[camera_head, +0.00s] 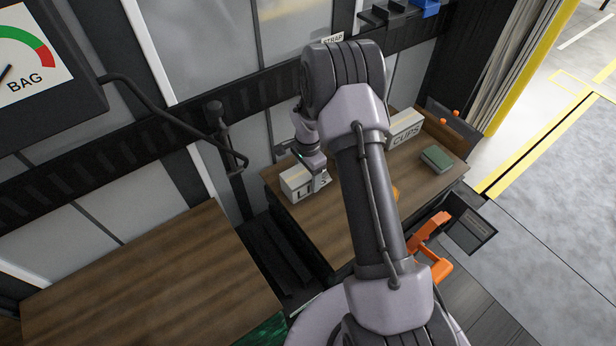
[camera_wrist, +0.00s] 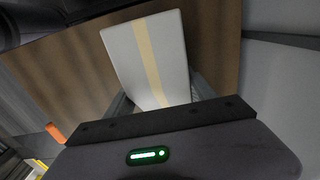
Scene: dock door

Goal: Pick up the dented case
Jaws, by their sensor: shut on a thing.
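A white box with dark lettering starting "LI" (camera_head: 293,186) is at the left end of the wooden table; part of the lettering is hidden by a finger. My gripper (camera_head: 316,176) comes down over it and is shut on it. In the wrist view the white box (camera_wrist: 130,48) with a tan tape stripe fills the space between the fingers of my gripper (camera_wrist: 160,98). No dent shows clearly. I cannot tell whether it touches the table. A second white box, lettered "CUPS" (camera_head: 404,132), stands farther right, partly behind my arm.
The wooden table (camera_head: 325,228) also holds a green case (camera_head: 437,159) at right. An orange bracket-like object (camera_head: 432,240) is beside the table's near right side. A bare wooden worktop (camera_head: 140,285) is at left. A dark hooked arm (camera_head: 170,115) reaches from the gauge panel (camera_head: 30,65).

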